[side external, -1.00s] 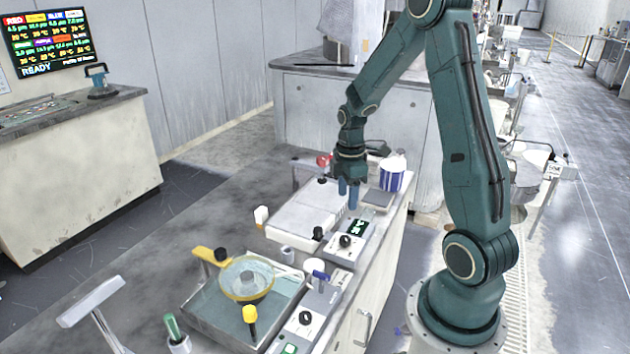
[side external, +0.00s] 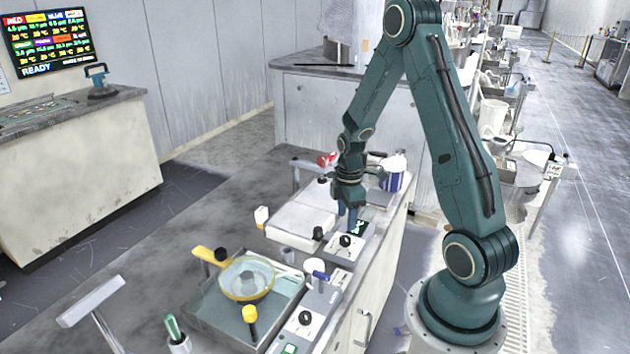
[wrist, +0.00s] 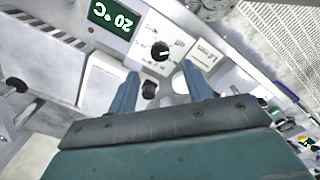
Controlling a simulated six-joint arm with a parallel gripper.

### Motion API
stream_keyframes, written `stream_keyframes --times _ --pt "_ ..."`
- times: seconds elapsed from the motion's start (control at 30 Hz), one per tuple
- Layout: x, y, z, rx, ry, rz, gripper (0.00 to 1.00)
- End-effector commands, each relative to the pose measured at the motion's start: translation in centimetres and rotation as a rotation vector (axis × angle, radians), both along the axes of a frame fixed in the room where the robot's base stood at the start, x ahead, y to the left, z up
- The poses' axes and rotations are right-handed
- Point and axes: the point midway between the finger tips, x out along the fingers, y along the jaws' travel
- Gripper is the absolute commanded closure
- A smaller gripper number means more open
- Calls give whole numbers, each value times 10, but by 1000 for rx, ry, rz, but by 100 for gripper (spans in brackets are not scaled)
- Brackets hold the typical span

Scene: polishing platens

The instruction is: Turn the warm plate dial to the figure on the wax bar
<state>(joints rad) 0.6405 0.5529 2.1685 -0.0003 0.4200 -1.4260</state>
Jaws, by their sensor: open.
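The warm plate (side external: 300,222) is a pale flat slab on the bench. Beside it a control box carries a black dial (side external: 345,240) and a display (side external: 359,228). My gripper (side external: 347,218) is above the box, blue fingers pointing down. In the wrist view my gripper (wrist: 162,76) is open and empty, its fingers apart. I cannot identify the wax bar or read a figure on it.
A black knob (wrist: 149,90) shows between the fingers. A blue-and-white tub (side external: 393,178) stands behind my gripper.

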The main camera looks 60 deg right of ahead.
Motion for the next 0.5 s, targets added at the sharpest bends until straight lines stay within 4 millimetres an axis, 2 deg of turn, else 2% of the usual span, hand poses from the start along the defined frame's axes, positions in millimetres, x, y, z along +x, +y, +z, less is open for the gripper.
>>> stream_keyframes --times 0.5 --pt "0 0 -60 1 1 0 50"
